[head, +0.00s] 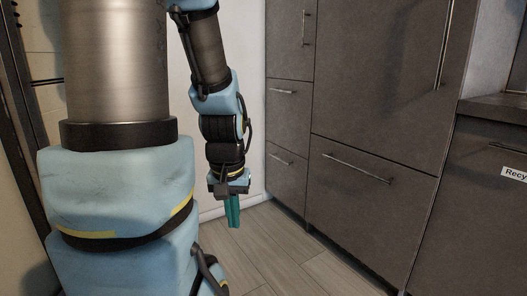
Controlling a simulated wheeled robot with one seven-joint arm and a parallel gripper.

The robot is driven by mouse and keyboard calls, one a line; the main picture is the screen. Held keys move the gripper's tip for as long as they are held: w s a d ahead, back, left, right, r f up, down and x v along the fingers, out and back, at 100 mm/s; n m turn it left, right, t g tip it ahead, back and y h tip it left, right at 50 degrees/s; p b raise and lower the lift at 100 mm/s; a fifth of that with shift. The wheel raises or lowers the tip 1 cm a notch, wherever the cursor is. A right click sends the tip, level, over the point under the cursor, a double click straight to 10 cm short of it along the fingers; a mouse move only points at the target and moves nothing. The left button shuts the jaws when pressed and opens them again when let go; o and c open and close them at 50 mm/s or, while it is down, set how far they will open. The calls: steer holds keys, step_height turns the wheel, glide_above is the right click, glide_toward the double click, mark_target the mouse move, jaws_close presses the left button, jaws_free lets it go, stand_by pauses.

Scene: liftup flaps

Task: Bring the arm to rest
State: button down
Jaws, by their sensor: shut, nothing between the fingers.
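My gripper (233,222) hangs at the end of my arm, left of the middle in the head view. Its teal fingers point down and are shut with nothing between them. It is above the wooden floor (285,262) and touches nothing that I can see. My arm's upper links fill the left side of the view and bend down to the gripper.
Dark grey cabinets with drawers (368,205) stand to the right of my gripper, with metal bar handles. A counter (497,107) and a labelled front panel (490,200) are at the far right. A white wall (184,110) is behind my arm.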

step_height(320, 180, up, 30)
steer(key=p, duration=2.8)
steer(key=shift+r+p, duration=0.25)
steer(key=shift+p, duration=0.15)
steer(key=shift+w, duration=0.1)
